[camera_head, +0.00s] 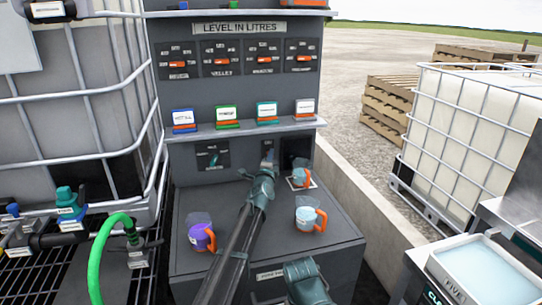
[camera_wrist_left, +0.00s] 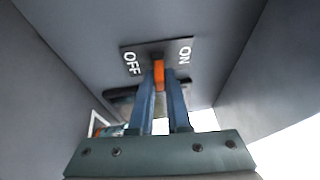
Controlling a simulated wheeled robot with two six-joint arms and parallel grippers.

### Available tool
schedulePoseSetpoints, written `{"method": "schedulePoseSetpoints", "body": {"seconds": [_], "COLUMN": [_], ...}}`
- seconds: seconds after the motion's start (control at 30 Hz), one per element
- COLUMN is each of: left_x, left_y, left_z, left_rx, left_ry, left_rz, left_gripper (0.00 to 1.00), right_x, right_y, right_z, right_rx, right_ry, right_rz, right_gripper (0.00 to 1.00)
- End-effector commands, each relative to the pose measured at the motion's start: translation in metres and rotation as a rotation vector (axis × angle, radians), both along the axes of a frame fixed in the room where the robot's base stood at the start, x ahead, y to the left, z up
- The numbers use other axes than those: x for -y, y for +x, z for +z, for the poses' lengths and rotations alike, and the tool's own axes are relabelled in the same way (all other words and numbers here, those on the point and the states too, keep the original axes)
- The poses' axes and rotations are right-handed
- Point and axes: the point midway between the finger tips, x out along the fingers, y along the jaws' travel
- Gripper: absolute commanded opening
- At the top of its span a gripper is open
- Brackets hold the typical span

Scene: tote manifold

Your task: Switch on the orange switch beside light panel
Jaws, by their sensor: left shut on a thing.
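The orange switch (camera_wrist_left: 159,74) shows in the left wrist view on a dark plate marked OFF at the left and ON at the right. It stands about midway between the two words; I cannot tell which setting it is in. My left gripper (camera_wrist_left: 166,92) is shut on the switch, with a blue-grey finger on each side. In the head view my left gripper (camera_head: 268,156) reaches the lower cabinet face and hides the switch. The dark light panel (camera_head: 296,148) is just right of it.
A purple mug (camera_head: 202,236), a light blue mug (camera_head: 306,219) and another mug (camera_head: 300,177) with orange handles stand on the grey counter (camera_head: 290,255). A shelf (camera_head: 240,131) of labelled blocks is above my left gripper. A green hose (camera_head: 98,255) is at the left.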

Motion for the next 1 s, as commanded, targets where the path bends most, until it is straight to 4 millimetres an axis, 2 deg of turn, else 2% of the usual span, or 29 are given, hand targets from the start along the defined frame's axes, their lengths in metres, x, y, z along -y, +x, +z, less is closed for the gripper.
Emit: {"method": "schedulePoseSetpoints", "body": {"seconds": [0.17,0.2,0.33,0.7,0.87,1.0], "left_x": [-0.001,-0.001,0.0,0.0,-0.003,-0.006], "left_y": [0.0,0.0,-0.001,-0.006,-0.033,-0.065], "left_z": [-0.001,-0.001,-0.001,-0.001,-0.003,-0.006], "left_rx": [-0.002,-0.002,-0.001,0.0,0.0,0.0], "left_ry": [0.0,0.0,0.0,0.0,0.001,-0.001], "left_rz": [0.0,-0.001,0.0,0.0,0.0,0.0], "left_gripper": [0.0,0.2,0.44,0.45,0.45,0.45], "right_x": [0.0,0.0,0.0,0.0,0.0,0.0], "right_y": [0.0,0.0,0.0,0.0,0.0,0.0], "right_z": [-0.001,-0.001,-0.001,-0.001,-0.004,-0.006], "right_rx": [0.0,0.0,0.0,0.0,0.0,0.0], "right_ry": [0.0,0.0,0.0,0.0,0.0,0.0], "right_rz": [0.0,0.0,0.0,0.0,0.0,0.0], "right_gripper": [0.5,0.5,0.5,0.5,0.5,0.5]}}
